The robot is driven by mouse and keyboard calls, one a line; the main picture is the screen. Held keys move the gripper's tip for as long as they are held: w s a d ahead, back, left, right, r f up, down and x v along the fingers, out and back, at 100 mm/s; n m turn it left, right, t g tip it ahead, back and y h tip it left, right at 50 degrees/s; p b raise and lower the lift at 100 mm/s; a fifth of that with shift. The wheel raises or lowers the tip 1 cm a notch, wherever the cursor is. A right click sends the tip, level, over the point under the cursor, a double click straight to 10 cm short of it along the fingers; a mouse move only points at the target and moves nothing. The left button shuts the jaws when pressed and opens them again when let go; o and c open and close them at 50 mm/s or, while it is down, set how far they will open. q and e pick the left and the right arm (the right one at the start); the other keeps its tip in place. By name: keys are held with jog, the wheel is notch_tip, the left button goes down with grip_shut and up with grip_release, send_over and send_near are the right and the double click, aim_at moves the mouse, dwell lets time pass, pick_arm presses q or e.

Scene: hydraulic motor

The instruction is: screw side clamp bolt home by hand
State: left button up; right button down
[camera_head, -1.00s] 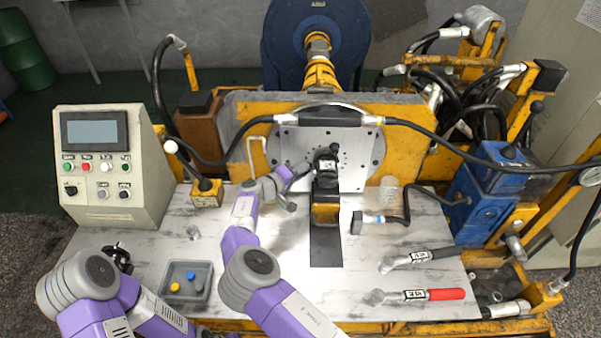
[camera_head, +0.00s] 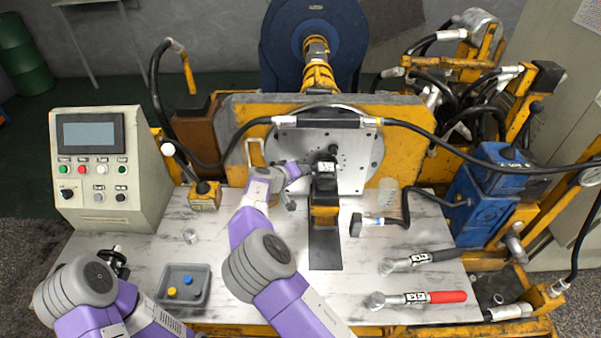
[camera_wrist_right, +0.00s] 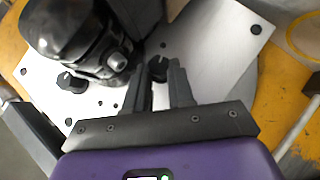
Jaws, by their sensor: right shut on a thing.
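My right gripper (camera_head: 303,170) reaches the left part of the pale mounting plate (camera_head: 350,174), beside the dark motor (camera_head: 324,190). In the right wrist view its two dark fingers (camera_wrist_right: 164,84) are closed around the side clamp bolt (camera_wrist_right: 158,68), a dark bolt with a round socket head. The bolt is at the plate; its shank is hidden, so its depth cannot be told. Another dark bolt (camera_wrist_right: 70,82) sits at the plate on the motor's other side. In the head view the bolt is too small to make out.
A grey tray (camera_head: 183,300) holds blue and yellow pieces. Two torque wrenches, one black-handled (camera_head: 418,262) and one red-handled (camera_head: 418,299), lie at the right. A control box (camera_head: 100,165) stands left. A black hose (camera_head: 225,150) crosses above the plate.

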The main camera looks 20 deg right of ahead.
jog(key=c, duration=1)
grip_release()
jog(key=shift+o, duration=0.2)
